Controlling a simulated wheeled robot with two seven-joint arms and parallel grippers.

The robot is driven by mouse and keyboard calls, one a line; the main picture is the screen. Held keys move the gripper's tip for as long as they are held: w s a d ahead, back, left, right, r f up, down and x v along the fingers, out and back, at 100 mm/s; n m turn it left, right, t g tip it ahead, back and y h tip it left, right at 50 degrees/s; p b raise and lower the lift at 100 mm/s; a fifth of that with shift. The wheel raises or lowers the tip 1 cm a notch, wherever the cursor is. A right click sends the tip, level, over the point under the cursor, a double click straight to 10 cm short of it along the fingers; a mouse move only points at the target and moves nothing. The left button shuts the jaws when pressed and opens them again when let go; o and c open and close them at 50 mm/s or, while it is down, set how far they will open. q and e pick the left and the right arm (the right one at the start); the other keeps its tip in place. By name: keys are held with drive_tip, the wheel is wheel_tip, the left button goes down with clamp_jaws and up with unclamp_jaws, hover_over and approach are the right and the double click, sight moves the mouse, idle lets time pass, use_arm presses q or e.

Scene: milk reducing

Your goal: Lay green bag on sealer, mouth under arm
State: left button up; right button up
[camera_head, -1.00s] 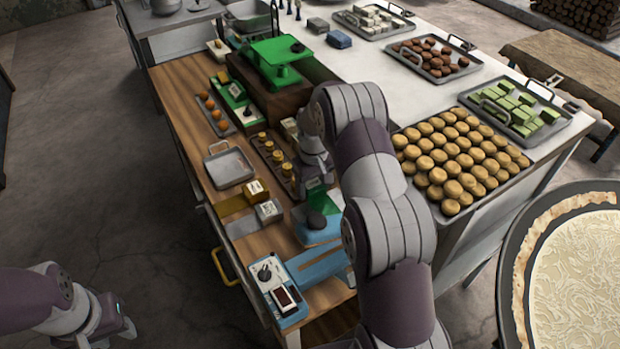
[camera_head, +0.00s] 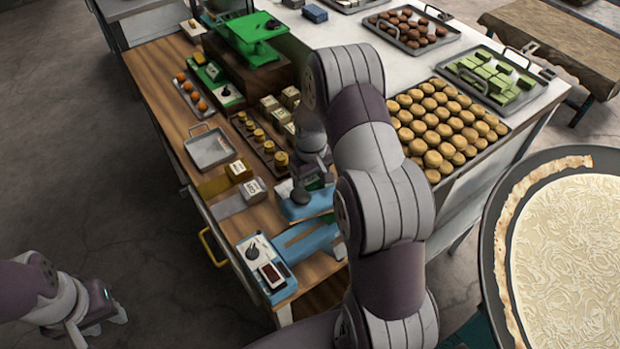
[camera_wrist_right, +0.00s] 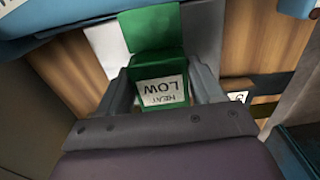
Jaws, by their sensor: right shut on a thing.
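In the head view my right arm hides most of the bag. The blue sealer (camera_head: 308,245) lies at the near end of the wooden counter, with a control box (camera_head: 265,268). Its blue arm (camera_head: 310,209) with a black knob is close to my right gripper. Whether the bag's mouth is under the arm cannot be told. My left gripper (camera_head: 97,327) is empty and open, off the counter at the lower left.
Small weighted-looking blocks (camera_head: 253,189) and an empty metal tray (camera_head: 209,150) lie left of the sealer. A green press (camera_head: 250,37) stands farther back. Trays of round cookies (camera_head: 440,125) and green blocks (camera_head: 495,75) fill the right. A large round pan (camera_head: 560,250) is at lower right.

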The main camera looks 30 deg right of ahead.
drive_tip(key=shift+f+b, duration=0.3)
drive_tip(key=shift+f, duration=0.2)
idle(0.4)
drive_tip(key=o, duration=1.2)
drive_tip(key=shift+c, duration=0.2)
drive_tip(key=shift+r, duration=0.1)
drive_tip(key=shift+w+r, duration=0.1)
drive_tip(key=shift+r, duration=0.15)
wheel_tip(320, 180, up, 12)
drive_tip(key=b, duration=0.2)
drive_tip(key=shift+b, duration=0.35)
